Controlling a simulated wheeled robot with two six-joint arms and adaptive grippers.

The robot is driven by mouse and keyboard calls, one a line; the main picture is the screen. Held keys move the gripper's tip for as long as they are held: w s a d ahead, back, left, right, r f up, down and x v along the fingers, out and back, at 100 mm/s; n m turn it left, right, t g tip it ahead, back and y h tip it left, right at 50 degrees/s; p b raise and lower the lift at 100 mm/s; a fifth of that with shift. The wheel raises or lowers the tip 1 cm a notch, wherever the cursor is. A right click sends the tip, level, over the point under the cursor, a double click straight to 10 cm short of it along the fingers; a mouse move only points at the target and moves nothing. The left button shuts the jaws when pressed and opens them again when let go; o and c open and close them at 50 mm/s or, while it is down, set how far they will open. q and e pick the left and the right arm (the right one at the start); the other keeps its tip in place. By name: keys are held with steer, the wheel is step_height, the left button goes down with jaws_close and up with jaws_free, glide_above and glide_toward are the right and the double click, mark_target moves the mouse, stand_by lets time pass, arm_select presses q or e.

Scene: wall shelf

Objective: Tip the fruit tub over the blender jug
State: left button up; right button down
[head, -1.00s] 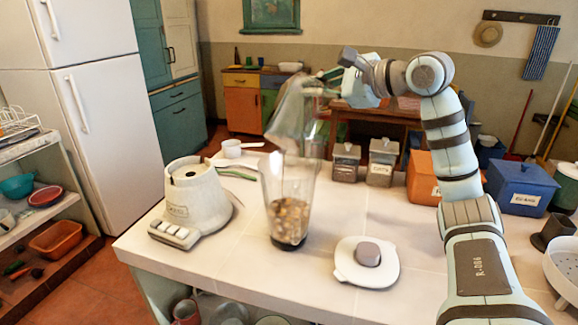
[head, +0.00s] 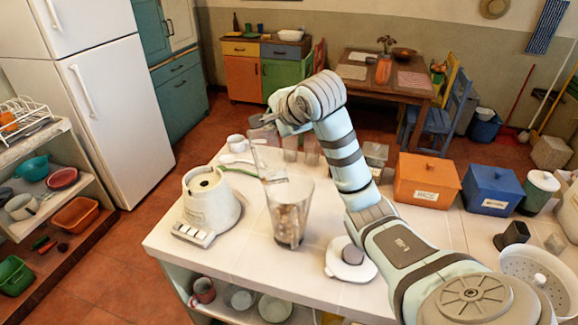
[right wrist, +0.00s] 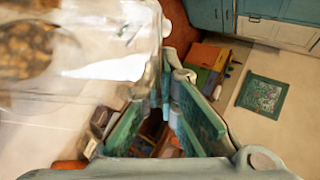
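The blender jug (head: 290,212), clear and tapered, stands upright on the white counter with brown fruit pieces in its lower part. The clear fruit tub (head: 267,160) is tilted above and just left of the jug's mouth; I see no fruit in it. My right gripper (head: 266,122) is at the tub's upper end. In the right wrist view its teal fingers (right wrist: 160,110) close on the edge of the clear tub (right wrist: 135,65), and blurred brown pieces show through clear walls at left. Whether tub and jug touch, I cannot tell. My left gripper is out of view.
The cream blender base (head: 210,203) stands left of the jug. A white lid with a grey knob (head: 351,258) lies to its right. A white cup (head: 237,143) and clear containers stand behind. Orange (head: 426,178) and blue (head: 490,188) boxes stand at the right.

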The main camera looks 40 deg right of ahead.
steer(key=shift+w+a+r+h+p, duration=0.35)
steer(key=shift+a+r+p, duration=0.25)
steer(key=shift+r, duration=0.2)
arm_select(q)
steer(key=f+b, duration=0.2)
steer(key=b, duration=0.3)
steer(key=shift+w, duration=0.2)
arm_select(e)
steer(key=w+a+f+n+g+h, duration=0.4)
steer(key=a+f+n+h, duration=0.3)
steer(key=f+h, duration=0.3)
steer(key=shift+w+a+f, duration=0.2)
steer(key=shift+w+a, duration=0.2)
steer(key=shift+a, duration=0.25)
